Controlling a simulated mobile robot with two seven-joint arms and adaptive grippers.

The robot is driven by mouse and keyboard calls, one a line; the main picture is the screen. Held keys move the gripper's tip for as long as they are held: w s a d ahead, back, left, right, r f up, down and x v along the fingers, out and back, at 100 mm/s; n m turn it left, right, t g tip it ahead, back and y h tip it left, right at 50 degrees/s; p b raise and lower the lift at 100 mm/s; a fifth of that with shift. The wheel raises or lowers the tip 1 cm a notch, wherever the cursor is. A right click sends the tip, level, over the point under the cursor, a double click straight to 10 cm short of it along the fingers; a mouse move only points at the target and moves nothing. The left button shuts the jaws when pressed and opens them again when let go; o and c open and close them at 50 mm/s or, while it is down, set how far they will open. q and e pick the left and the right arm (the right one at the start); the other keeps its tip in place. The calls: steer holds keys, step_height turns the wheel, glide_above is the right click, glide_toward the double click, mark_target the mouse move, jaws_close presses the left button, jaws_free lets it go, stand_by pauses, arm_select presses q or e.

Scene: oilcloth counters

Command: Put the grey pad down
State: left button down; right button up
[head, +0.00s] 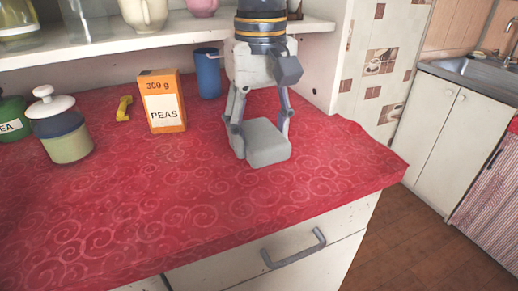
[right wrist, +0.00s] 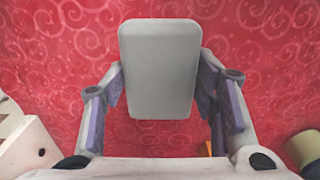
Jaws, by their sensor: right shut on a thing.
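The grey pad (head: 265,144) is a light grey block with rounded corners, seen in the head view at the right part of the red counter. My right gripper (head: 258,128) comes down from above and is shut on the pad, one finger on each side. In the right wrist view the pad (right wrist: 159,65) lies between the two fingers of the gripper (right wrist: 160,92), with red cloth behind it. The pad is at or just above the cloth; I cannot tell if it touches. My left gripper is not in view.
An orange peas box (head: 162,102), a yellow item (head: 124,108) and a blue cup (head: 208,74) stand left of the gripper. A lidded jar (head: 60,128) is farther left. The red counter (head: 150,205) is clear in front, and its right edge is near. A white shelf (head: 110,46) runs behind.

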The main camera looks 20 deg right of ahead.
mark_target(260, 127)
steer(key=shift+w+d+f, duration=0.2)
steer(key=shift+w+f, duration=0.35)
steer(key=shift+f, duration=0.15)
steer(key=shift+w+d+f, duration=0.1)
steer(key=shift+w+f, duration=0.1)
steer(key=shift+f, duration=1.55)
steer(key=o, duration=1)
steer(key=shift+f, duration=0.1)
step_height(260, 127, up, 12)
steer(key=shift+r, duration=0.15)
